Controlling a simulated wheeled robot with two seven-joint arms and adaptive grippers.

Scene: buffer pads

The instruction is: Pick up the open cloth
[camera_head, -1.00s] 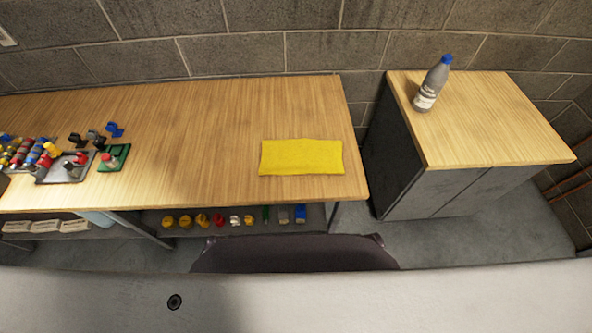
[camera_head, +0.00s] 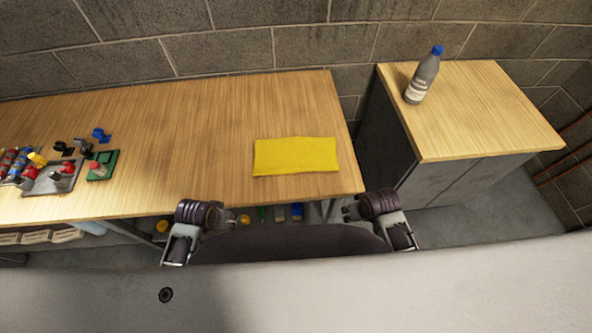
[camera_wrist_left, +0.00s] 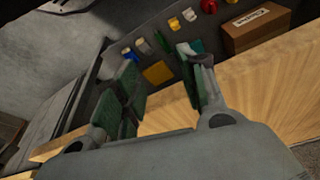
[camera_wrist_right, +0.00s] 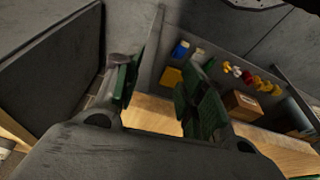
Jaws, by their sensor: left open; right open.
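The yellow cloth (camera_head: 295,156) lies flat and spread out on the wooden table, near its front right corner. My left gripper shows in the left wrist view (camera_wrist_left: 165,88) with its green-padded fingers apart and nothing between them. My right gripper shows in the right wrist view (camera_wrist_right: 162,92), also open and empty. In the head view both arms are at the table's front edge, one either side of the cloth and nearer to me; the fingertips are hard to make out there. Neither gripper touches the cloth. Each wrist view shows a small yellow patch; I cannot tell what it is.
The wooden table (camera_head: 190,140) is bare around the cloth. Colourful parts and a grey plate (camera_head: 57,178) stand at its left. A shelf below holds small items and a cardboard box (camera_wrist_left: 257,28). A bottle (camera_head: 423,77) stands on the separate cabinet (camera_head: 470,110) at right.

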